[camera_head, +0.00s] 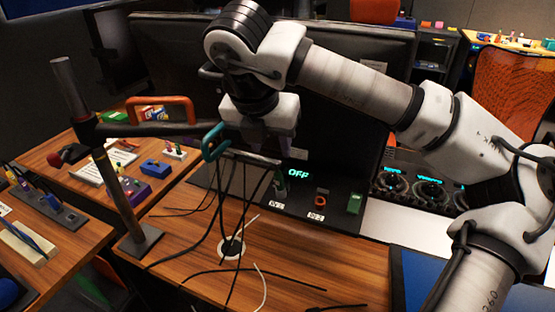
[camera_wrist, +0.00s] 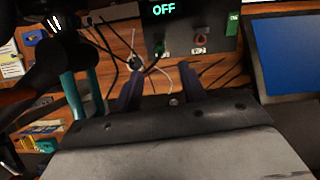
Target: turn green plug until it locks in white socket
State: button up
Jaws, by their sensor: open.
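A dark green upright piece (camera_head: 280,184), which looks like the green plug, stands on the black panel (camera_head: 338,217) left of a red-orange ring-shaped part. In the wrist view it shows small and dark (camera_wrist: 160,47) below the lit OFF display. I cannot make out a white socket around its base, nor how far it is turned. My gripper (camera_head: 279,150) hangs above and behind the panel's left part, in front of the monitor back. In the wrist view its two dark fingers (camera_wrist: 160,85) are apart with nothing between them. It appears clear of the plug.
A red-orange part (camera_head: 320,201) and a green block (camera_head: 355,203) sit right on the panel. A teal handle (camera_head: 213,142) and black cables hang beside my gripper. A metal post (camera_head: 110,175) stands left. A blue surface (camera_wrist: 290,55) lies right. Wooden desk lies in front.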

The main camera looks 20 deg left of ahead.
aim_at(278, 172)
jog(key=p+x, duration=0.2)
jog(key=x, duration=0.8)
jog(key=shift+w+f, duration=0.15)
jog(key=shift+f, duration=0.25)
grip_shut()
jog(key=c, duration=0.7)
grip_release()
grip_shut()
jog(key=shift+f+b, duration=0.1)
jog(key=shift+b, duration=0.3)
jog(key=shift+m+h+b, duration=0.6)
jog(key=shift+m+b, duration=2.4)
jog(key=shift+b, duration=1)
